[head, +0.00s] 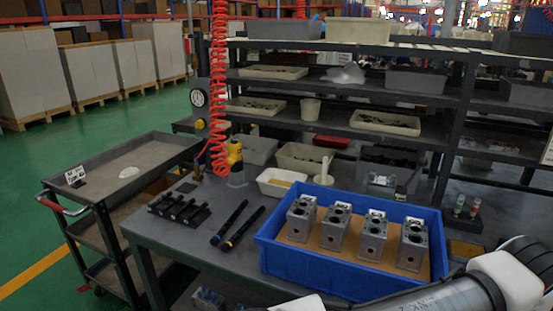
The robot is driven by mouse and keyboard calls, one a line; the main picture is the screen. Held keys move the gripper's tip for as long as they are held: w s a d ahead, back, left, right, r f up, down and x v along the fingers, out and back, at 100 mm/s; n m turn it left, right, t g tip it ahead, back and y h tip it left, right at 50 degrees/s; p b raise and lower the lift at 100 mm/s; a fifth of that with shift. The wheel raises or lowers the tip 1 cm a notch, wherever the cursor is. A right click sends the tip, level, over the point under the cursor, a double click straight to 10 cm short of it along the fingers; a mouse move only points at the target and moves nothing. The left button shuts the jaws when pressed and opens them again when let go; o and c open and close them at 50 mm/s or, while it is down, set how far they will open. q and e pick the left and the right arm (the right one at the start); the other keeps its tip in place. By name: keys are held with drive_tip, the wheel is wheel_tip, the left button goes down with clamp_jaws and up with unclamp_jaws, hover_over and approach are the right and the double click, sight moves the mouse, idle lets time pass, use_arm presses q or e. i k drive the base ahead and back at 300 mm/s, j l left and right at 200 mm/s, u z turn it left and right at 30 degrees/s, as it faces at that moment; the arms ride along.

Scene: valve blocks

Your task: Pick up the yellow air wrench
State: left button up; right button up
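The yellow air wrench (235,156) stands near the back of the grey workbench (222,255), left of centre. Its upper part is yellow and its lower part is grey. The red coiled hose (218,80) hangs down beside it from above and ends close to its left side. No gripper touches the wrench. A white and grey link of my own arm crosses the lower right corner, but its gripper does not show. My other gripper is not in view either.
A blue crate (288,268) holding several metal valve blocks (334,228) fills the bench's right part. Two black rods (242,228) and a black rack (180,209) lie in front of the wrench. A white tray (278,187) is right of it. A grey cart (142,152) stands left.

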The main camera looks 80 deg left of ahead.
sight(235, 159)
drive_tip(key=u, duration=2.9)
drive_tip(key=i+j+z, duration=0.1)
drive_tip(key=z, duration=0.35)
drive_tip(key=j+z, duration=0.25)
drive_tip(key=z, duration=0.25)
drive_tip(key=j+z, duration=0.25)
drive_tip(key=z, duration=0.2)
